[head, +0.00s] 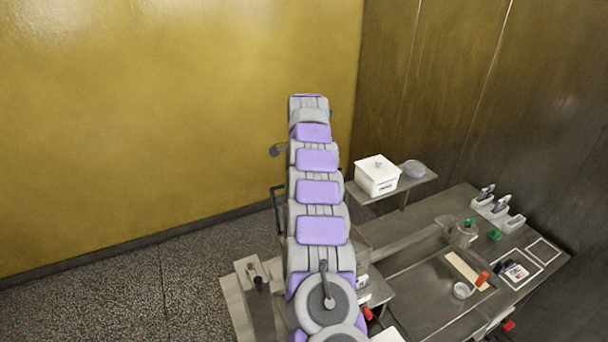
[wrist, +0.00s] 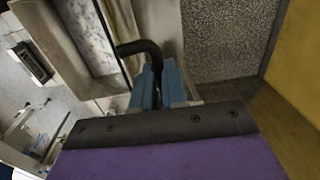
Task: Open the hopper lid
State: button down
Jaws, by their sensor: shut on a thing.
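In the wrist view, my gripper (wrist: 158,82) has two blue fingers closed around the end of a dark, bent bar handle (wrist: 138,47). The handle curves in from the left, beside a pale-edged part with a speckled whitish surface (wrist: 92,35). I cannot tell from this view how far the lid that the handle belongs to is raised. In the head view my own arm, grey with purple panels, covers the middle, and the gripper is hidden behind it. The hopper and its lid cannot be clearly made out there.
A steel table (head: 420,290) at right holds a small bowl (head: 462,291), green and orange items and trays. A yellow wall (head: 170,100) stands behind; speckled floor (head: 110,285) is clear at left.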

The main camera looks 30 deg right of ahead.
jog(key=shift+w+r+p, duration=0.2)
jog(key=shift+w+p, duration=0.15)
jog(key=shift+p, duration=0.15)
jog(key=c, duration=1.6)
grip_release()
jog(key=shift+c, duration=0.2)
jog(key=o, duration=0.3)
jog(key=shift+w+d+f, duration=0.1)
jog(key=shift+w+f, duration=0.25)
jog(key=shift+w, duration=0.1)
jog(key=shift+o, duration=0.9)
jog(key=shift+d, duration=0.1)
jog(key=shift+s, duration=0.1)
